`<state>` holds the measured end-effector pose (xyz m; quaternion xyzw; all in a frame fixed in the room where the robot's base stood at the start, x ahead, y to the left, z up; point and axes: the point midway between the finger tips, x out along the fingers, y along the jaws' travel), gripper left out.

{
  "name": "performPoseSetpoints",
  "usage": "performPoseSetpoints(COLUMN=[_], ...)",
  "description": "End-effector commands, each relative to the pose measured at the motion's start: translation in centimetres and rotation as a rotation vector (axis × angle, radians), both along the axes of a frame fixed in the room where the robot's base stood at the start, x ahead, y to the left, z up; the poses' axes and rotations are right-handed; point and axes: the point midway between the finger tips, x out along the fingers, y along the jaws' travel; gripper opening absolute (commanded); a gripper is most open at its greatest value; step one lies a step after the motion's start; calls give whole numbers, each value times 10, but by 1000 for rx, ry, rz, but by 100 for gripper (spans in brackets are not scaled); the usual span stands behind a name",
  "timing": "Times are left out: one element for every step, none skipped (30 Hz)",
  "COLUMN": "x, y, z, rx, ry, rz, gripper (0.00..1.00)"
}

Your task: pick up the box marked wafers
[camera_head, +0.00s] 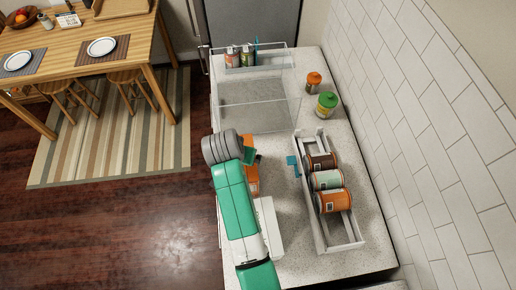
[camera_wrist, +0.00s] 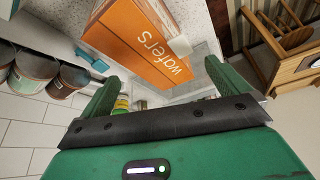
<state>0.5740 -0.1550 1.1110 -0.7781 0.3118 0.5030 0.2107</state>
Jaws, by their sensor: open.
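The orange box marked wafers (camera_wrist: 140,42) fills the top middle of the wrist view, its white lettering facing the camera. In the head view the orange box (camera_head: 252,181) shows on the counter, partly hidden by my arm. My gripper (camera_wrist: 160,74) is open and empty, with its two green fingers apart. The box lies just beyond the fingertips, its near edge showing in the gap between them. I cannot tell whether any finger touches it.
A white rack (camera_head: 348,230) with several cans lies to the right on the counter (camera_head: 300,262). A clear bin (camera_head: 250,105) with small bottles stands behind. Two lidded jars, one being the green-lidded jar (camera_head: 327,104), stand near the tiled wall (camera_head: 430,120).

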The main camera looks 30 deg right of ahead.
Motion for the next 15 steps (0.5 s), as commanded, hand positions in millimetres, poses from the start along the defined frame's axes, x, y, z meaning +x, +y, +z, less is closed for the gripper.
performPoseSetpoints(x=[-4, -5, -6, -6, -6, -5, -4, -3, -1, 0, 1, 2, 2, 2, 3], y=[0, -1, -1, -1, -1, -2, -3, -4, -5, -6, -7, -8, -8, -8, -9], z=[-8, -10, -11, -11, -11, -13, -15, -19, -23, -27, -30, -33, -34, -34, -37], rx=[5, 6, 7, 7, 7, 7, 7, 7, 7, 7, 7, 7, 6, 6, 6], ry=[22, 29, 32, 32, 32, 32, 32, 32, 31, 31, 30, 30, 29, 28, 28], rz=[-9, -13, -15, -15, -15, -15, -15, -15, -15, -15, -14, -13, -13, -13, -13], gripper=[100, 100, 100, 100, 100, 100, 100, 100, 100, 100, 100, 100, 100, 100, 100])
